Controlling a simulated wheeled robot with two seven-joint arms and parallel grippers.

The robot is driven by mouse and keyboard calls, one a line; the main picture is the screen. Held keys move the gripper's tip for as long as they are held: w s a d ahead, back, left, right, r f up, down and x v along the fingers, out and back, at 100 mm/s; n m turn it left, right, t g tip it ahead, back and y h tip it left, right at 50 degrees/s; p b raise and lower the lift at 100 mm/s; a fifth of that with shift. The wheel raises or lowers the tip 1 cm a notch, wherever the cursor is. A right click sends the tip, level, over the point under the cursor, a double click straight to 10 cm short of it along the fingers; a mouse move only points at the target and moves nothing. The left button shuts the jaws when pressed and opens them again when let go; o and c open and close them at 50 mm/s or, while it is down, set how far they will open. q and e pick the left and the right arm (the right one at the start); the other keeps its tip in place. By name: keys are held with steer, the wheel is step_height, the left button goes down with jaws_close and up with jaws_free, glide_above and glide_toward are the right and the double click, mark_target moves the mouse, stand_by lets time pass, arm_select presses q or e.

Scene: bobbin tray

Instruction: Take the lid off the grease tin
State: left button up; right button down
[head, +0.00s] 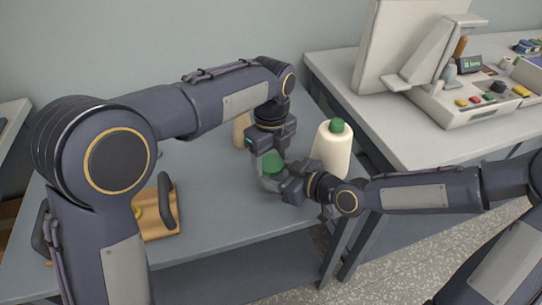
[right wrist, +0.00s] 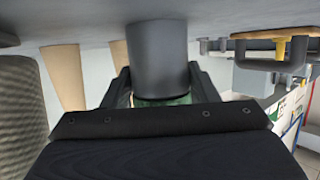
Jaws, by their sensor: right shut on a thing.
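The grease tin is a small grey cylinder (head: 268,184) with a green lid (head: 272,164), near the middle of the table in the head view. My right gripper (head: 281,184) is shut on the tin's side, coming from the right. In the right wrist view the grey tin (right wrist: 158,60) sits between the two dark fingers, with a bit of green lid (right wrist: 160,101) by the palm's edge. My left gripper (head: 267,150) points down just above the lid. Its fingertips are mostly hidden, so its opening is unclear. I cannot tell whether the tin touches the table.
A cream spool with a green top (head: 331,155) stands close to the right gripper. A tan cone (head: 241,130) stands behind the left gripper. A wooden tray with dark handles (head: 160,228) lies at the left. A machine (head: 440,95) stands on the right-hand table.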

arm_select(q)
steer(key=shift+c, duration=1.3)
steer(key=n, duration=0.3)
steer(key=o, duration=1.1)
steer(key=shift+r, duration=0.1)
